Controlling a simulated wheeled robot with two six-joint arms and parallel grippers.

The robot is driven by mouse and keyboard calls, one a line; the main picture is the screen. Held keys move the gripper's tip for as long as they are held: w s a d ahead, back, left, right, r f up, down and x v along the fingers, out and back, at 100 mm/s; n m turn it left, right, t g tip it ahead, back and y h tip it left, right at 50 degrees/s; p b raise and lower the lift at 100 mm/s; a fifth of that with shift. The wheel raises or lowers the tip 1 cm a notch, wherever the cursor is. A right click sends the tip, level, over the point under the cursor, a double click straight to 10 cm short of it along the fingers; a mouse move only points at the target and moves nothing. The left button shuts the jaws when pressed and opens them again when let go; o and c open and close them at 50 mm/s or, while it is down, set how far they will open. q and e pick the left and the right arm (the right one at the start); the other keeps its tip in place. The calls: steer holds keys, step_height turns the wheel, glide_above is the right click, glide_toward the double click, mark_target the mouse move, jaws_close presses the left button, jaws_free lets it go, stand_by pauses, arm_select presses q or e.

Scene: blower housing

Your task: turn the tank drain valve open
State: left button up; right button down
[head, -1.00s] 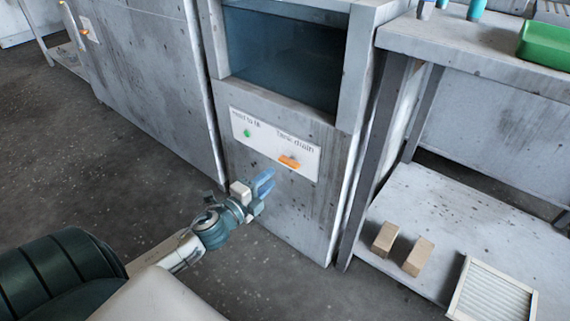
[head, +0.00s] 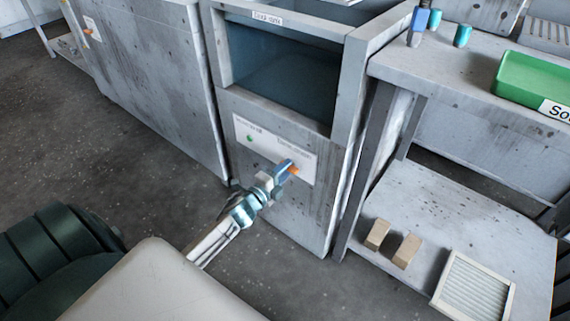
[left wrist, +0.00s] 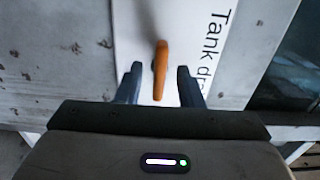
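The tank drain valve handle is an orange lever (head: 293,170) on a white label panel (head: 262,143) on the tank's front. In the left wrist view the orange lever (left wrist: 160,70) stands between the two fingers of my left gripper (left wrist: 159,80), with a gap on each side. The panel there reads "Tank dr…", partly hidden. In the head view my left gripper (head: 284,172) is at the lever and covers part of it. It is open. My right gripper is in neither view.
A green light (head: 249,139) is on the panel's left. The tank (head: 285,75) has a dark window above. To the right, a workbench (head: 450,75) holds a green bin (head: 530,82) and blue-capped bottles (head: 462,36). Blocks (head: 377,234) and a filter (head: 474,286) lie on its lower shelf.

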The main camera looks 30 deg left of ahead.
arm_select(q)
steer(key=shift+w, duration=0.2)
steer(key=shift+c, duration=0.4)
jaws_close()
